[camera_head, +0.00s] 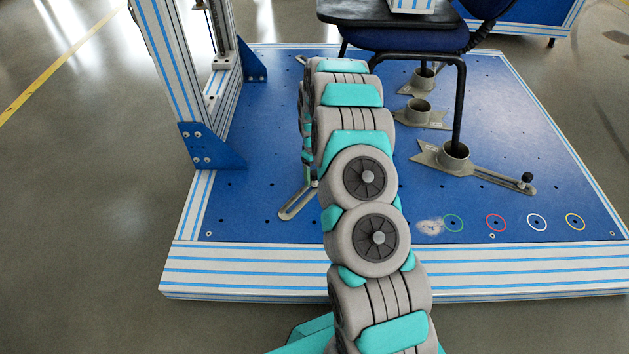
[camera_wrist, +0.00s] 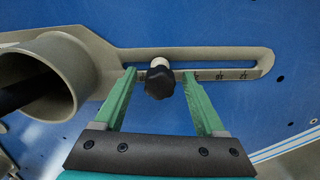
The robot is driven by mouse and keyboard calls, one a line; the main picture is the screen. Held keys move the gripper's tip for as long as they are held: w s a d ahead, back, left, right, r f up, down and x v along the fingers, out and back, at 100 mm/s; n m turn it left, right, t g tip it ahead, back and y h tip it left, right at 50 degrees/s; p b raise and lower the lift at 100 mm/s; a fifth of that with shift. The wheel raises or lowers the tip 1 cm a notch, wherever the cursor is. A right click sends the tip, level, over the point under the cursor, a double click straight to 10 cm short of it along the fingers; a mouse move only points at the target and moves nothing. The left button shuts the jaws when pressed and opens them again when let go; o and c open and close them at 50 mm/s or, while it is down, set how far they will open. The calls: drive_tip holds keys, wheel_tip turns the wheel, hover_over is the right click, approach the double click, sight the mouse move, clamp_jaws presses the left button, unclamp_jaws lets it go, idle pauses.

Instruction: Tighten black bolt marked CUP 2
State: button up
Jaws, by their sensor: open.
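In the wrist view a black knobbed bolt (camera_wrist: 159,82) with a pale shank sits in the slot of a grey metal bracket (camera_wrist: 110,58), near the slot's left end. My gripper (camera_wrist: 160,74) is open, its two green fingers on either side of the bolt, with visible gaps. The bracket's round cup (camera_wrist: 62,75) is at the left, with a dark leg inside. I cannot read a CUP 2 mark.
In the head view, another black bolt (camera_head: 527,178) stands on the front right bracket (camera_head: 488,174). The chair (camera_head: 410,38) stands on the blue platform (camera_head: 270,160). A frame post (camera_head: 178,80) rises at the left. Coloured rings (camera_head: 496,222) mark the platform's front right.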

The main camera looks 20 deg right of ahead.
drive_tip(key=shift+n, duration=0.3)
drive_tip(key=shift+f+n+b, duration=0.1)
drive_tip(key=shift+n+b, duration=0.45)
drive_tip(key=shift+n, duration=1.55)
drive_tip(key=shift+n+b, duration=0.65)
drive_tip(key=shift+n, duration=1.35)
